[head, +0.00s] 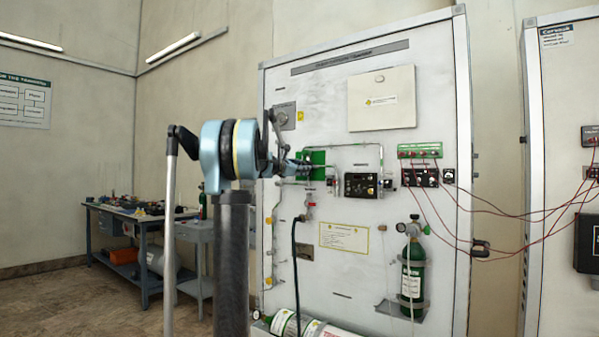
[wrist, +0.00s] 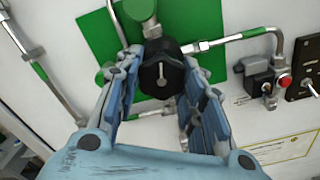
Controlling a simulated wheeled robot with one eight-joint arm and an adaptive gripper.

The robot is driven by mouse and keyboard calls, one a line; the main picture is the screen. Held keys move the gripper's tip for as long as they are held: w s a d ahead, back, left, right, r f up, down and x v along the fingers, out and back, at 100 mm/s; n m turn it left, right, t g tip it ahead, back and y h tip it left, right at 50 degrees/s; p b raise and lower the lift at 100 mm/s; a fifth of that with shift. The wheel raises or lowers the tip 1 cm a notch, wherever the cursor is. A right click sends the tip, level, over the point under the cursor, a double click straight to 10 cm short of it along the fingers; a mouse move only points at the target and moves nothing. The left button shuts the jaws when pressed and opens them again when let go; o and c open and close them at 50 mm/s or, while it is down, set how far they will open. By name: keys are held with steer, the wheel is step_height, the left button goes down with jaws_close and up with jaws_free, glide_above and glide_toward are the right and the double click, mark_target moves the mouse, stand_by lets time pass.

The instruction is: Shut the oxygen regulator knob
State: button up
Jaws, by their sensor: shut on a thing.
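The oxygen regulator knob (wrist: 161,76) is a round black knob with a pale pointer mark, below a green fitting (wrist: 139,10) on a green plate (wrist: 97,45). My gripper (wrist: 157,78) has its two blue-grey fingers on either side of the knob, shut on it. In the head view, my gripper (head: 297,166) reaches the green plate (head: 317,157) on the white panel. The knob is hidden there behind my arm and gripper.
Metal pipes (wrist: 235,37) run from the regulator across the panel. A red button (wrist: 284,81) and a black switch box (wrist: 304,64) sit to the right. A black control box (head: 361,186) and a green oxygen cylinder (head: 412,275) are on the panel (head: 430,100).

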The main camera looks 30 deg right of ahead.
steer(key=shift+w+n, duration=0.1)
steer(key=shift+n, duration=1.3)
steer(key=o, duration=1.1)
steer(key=shift+w, duration=0.1)
steer(key=v, duration=1.2)
steer(key=shift+f, duration=0.1)
steer(key=shift+a+f, duration=0.1)
